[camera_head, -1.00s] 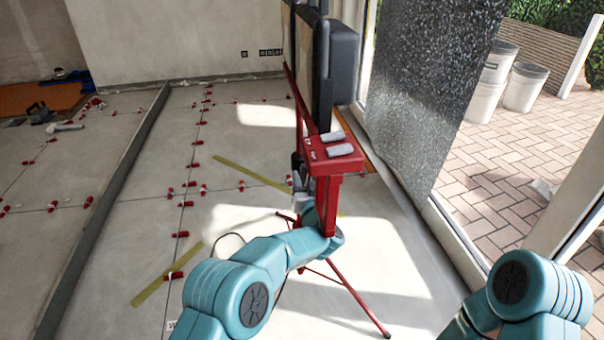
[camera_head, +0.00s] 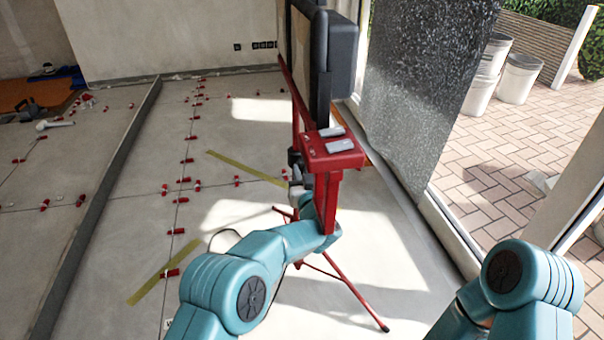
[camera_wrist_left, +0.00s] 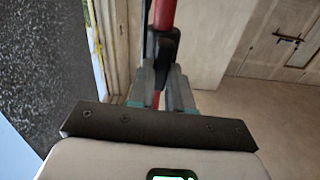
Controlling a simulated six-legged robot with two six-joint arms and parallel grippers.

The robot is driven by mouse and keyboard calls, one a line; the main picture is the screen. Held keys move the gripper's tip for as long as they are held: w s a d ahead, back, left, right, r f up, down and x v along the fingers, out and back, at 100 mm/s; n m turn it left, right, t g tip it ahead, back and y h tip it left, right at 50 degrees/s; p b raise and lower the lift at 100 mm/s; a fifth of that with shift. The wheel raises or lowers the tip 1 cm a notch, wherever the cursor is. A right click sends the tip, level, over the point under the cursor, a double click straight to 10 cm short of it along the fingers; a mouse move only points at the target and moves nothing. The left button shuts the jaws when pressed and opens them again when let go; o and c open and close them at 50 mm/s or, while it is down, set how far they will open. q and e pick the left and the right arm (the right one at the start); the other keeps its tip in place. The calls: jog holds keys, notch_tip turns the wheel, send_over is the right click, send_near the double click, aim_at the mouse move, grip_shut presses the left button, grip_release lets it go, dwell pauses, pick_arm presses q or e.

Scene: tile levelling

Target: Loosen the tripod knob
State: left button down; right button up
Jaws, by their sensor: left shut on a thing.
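A red tripod (camera_head: 327,200) stands on the tiled floor, with a red head plate on top and thin spread legs. In the left wrist view its red tube (camera_wrist_left: 164,14) ends at a black part, the tripod knob (camera_wrist_left: 163,48). My left gripper (camera_head: 297,182) is beside the tripod post below the head plate, partly hidden by my teal arm. In the left wrist view the grey fingers (camera_wrist_left: 163,75) are closed together on the black knob. How far the knob is turned cannot be told. My right arm shows at the lower right, but its gripper is out of view.
A dark flat panel (camera_head: 337,58) stands above the tripod head. A speckled slab (camera_head: 420,95) leans at the window side on the right. Red levelling clips (camera_head: 165,188) dot the floor joints. Yellow strips (camera_head: 150,285) and a long grey bar (camera_head: 100,195) lie on the floor.

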pick_arm(q)
jog(key=shift+n, duration=0.4)
jog(key=c, duration=1)
grip_release()
jog(key=shift+c, duration=0.2)
jog(key=s+d+p, duration=0.3)
jog(key=s, duration=1.3)
jog(key=shift+d, duration=0.1)
